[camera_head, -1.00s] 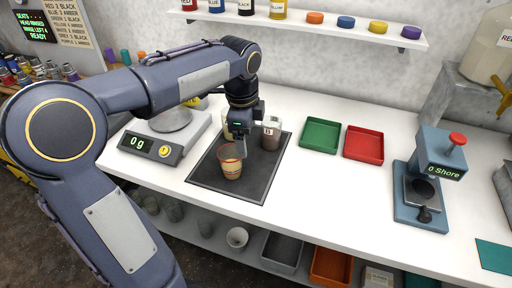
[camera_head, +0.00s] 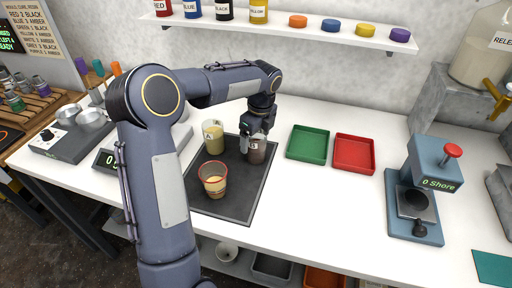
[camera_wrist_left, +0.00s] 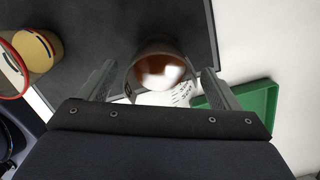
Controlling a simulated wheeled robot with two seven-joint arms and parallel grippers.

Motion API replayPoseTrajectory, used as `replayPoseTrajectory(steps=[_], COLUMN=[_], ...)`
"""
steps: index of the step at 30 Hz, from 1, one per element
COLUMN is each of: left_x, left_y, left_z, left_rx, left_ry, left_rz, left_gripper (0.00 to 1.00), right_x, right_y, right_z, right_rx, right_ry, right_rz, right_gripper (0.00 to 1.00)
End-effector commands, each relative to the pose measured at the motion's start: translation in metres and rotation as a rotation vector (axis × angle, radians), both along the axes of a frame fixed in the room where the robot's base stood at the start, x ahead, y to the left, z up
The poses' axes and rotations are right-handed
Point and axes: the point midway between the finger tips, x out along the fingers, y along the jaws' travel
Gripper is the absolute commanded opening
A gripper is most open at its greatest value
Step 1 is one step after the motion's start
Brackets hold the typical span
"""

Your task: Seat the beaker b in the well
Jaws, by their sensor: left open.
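Beaker b (camera_head: 257,154), a clear beaker with brown contents and a white label, stands at the right side of the dark mat. My left gripper (camera_head: 259,137) is over it, pointing down. In the left wrist view the brown beaker (camera_wrist_left: 160,68) lies between the two open, spread fingers (camera_wrist_left: 158,82), with gaps beside it. I cannot make out the well for certain; a grey device with two round silver tops (camera_head: 74,125) stands at the far left. My right gripper is not in view.
On the mat (camera_head: 232,208) stand a red-rimmed cup (camera_head: 214,187) and a beaker with yellowish contents (camera_head: 212,147). A green tray (camera_head: 308,157), a red tray (camera_head: 354,166) and a hardness tester (camera_head: 416,231) are to the right. Shelf (camera_head: 290,32) behind; white counter clear between.

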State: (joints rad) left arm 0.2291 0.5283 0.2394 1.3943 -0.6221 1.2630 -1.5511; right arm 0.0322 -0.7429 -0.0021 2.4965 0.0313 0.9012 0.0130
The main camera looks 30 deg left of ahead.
Motion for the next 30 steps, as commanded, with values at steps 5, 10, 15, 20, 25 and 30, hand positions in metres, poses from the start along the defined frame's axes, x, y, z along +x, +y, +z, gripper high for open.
replayPoseTrajectory(steps=[5, 10, 15, 20, 25, 30], left_x=[0.0001, 0.0001, 0.0000, 0.0002, 0.0002, 0.0003], left_y=[0.0000, 0.0000, -0.0001, -0.0001, -0.0001, -0.0001], left_z=[-0.0021, -0.0018, -0.0016, -0.0010, -0.0009, 0.0006], left_rx=[0.000, 0.000, 0.000, 0.000, 0.000, 0.000], left_ry=[-0.001, -0.001, -0.001, -0.002, -0.002, -0.002], left_rz=[0.000, 0.001, 0.001, 0.001, 0.001, 0.001], left_gripper=[0.85, 0.71, 0.49, 0.30, 0.30, 0.30], right_x=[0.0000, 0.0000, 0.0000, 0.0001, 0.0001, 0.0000], right_y=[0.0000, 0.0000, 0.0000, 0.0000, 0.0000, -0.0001], right_z=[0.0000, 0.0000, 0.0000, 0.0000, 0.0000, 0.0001], right_rx=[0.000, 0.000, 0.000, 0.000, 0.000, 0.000], right_ry=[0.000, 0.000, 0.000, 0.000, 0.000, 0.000], right_rz=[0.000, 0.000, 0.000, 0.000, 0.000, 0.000], right_gripper=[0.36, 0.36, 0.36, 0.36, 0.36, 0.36])
